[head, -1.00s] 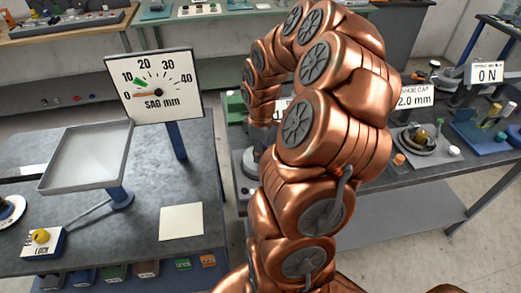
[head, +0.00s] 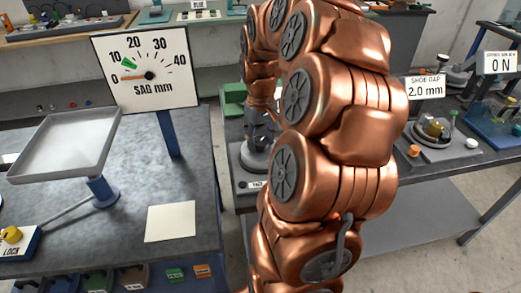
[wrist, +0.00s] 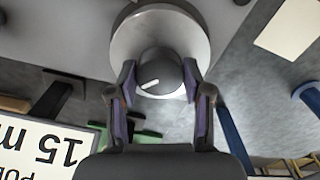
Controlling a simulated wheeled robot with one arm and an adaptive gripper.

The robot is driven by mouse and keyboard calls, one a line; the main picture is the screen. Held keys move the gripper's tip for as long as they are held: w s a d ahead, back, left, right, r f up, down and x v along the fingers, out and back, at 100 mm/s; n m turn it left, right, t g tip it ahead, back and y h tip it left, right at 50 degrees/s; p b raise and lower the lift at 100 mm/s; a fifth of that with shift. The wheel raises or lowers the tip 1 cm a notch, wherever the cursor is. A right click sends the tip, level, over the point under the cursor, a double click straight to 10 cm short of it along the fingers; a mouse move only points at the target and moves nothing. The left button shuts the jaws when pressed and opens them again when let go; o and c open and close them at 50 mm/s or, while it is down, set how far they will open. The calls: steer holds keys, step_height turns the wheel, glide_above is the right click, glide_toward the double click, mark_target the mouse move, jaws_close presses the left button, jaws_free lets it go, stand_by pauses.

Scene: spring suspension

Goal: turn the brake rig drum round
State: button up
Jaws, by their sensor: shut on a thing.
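In the wrist view my gripper (wrist: 159,80) has its two fingers on either side of a dark round knob (wrist: 165,62) with a white pointer line, and is shut on it. The knob sits on a pale round disc (wrist: 190,32). In the head view my gripper (head: 260,128) is low over a grey round base (head: 256,160) on the far bench, partly hidden by my arm. A rig (head: 436,132) with a round plate stands at right by a sign (head: 425,88) reading SHOE GAP 2.0 mm. I cannot tell which device is the brake rig drum.
A SAG mm dial (head: 145,70), a grey tray (head: 65,145) and a LOCK block (head: 15,240) are on the left bench. A pale sheet (head: 170,222) lies near its edge. An upside-down sign (wrist: 45,150) reading 15 m stands close to my gripper.

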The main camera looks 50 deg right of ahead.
mark_target(260, 140)
steer(key=m+b, duration=0.4)
steer(key=m, duration=0.1)
steer(key=shift+f+m+b, duration=0.15)
steer(key=shift+m+b, duration=0.15)
steer(key=m+b, duration=0.2)
steer(key=m, duration=0.3)
steer(key=shift+m, duration=0.3)
steer(key=shift+r, duration=0.2)
steer(key=o, duration=1.2)
steer(key=shift+c, duration=0.2)
step_height(260, 140, up, 12)
stand_by(0.8)
